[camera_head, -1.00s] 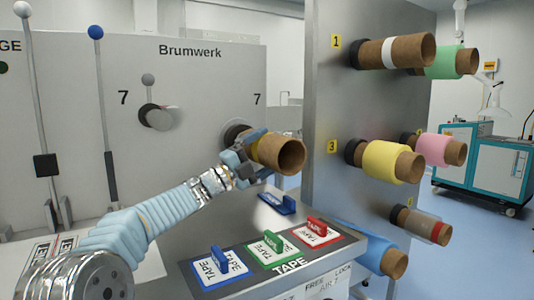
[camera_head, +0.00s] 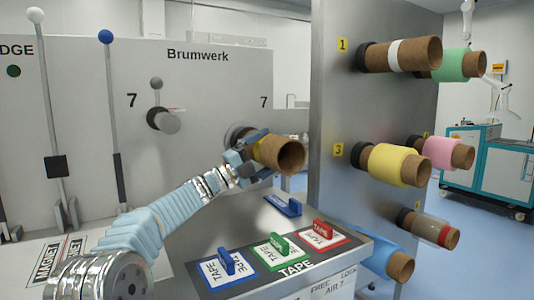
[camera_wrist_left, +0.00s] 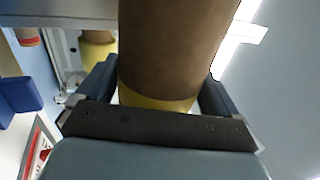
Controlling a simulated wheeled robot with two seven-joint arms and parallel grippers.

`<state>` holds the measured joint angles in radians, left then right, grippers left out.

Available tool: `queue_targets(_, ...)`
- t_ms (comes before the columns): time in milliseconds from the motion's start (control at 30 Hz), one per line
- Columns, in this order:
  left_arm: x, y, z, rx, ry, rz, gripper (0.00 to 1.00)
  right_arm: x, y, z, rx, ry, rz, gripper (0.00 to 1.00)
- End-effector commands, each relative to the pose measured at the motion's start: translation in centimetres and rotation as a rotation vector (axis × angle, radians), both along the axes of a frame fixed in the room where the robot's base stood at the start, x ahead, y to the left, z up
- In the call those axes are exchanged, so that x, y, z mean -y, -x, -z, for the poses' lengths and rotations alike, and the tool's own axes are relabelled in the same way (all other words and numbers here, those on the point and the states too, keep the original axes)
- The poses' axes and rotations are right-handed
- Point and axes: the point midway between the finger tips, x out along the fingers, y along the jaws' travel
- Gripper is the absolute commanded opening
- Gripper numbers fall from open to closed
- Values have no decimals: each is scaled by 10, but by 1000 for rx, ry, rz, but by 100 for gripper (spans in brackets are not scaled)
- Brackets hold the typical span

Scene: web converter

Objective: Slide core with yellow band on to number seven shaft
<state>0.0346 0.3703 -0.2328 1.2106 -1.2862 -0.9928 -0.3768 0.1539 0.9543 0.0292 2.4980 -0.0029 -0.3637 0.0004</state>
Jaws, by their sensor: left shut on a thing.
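The brown core with the yellow band (camera_head: 286,154) is in my left gripper (camera_head: 254,156), near the right-hand 7 label on the grey Brumwerk panel. The jaws are shut around it at the yellow band. Its open end points right, towards the viewer. The number seven shaft's round base (camera_head: 236,133) shows just behind the gripper. The gripper and core hide how far the shaft reaches inside the core. In the left wrist view the core (camera_wrist_left: 178,45) runs between the jaws, with its yellow band (camera_wrist_left: 155,102) close to the palm. My right gripper is not in view.
A metal rack plate (camera_head: 330,110) stands close to the right of the held core. It carries several banded cores, including a yellow one (camera_head: 390,163). A shelf with tape holders (camera_head: 272,249) lies below. A knob (camera_head: 162,119) and tall levers are on the left.

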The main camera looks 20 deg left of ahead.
Motion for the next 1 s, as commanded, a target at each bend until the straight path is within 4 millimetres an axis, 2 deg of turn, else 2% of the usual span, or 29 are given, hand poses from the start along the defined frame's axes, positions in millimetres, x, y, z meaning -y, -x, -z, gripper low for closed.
queue_targets(433,-9,-6,-3,12,9,-2,53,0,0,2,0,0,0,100)
queue_targets(467,-10,-6,-2,12,9,-2,47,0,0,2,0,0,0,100)
queue_targets(900,-14,-10,0,11,9,-4,47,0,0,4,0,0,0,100)
queue_targets(933,-14,-10,0,11,9,-4,100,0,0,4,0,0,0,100)
queue_targets(1000,-14,-10,0,11,9,-4,100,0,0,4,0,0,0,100)
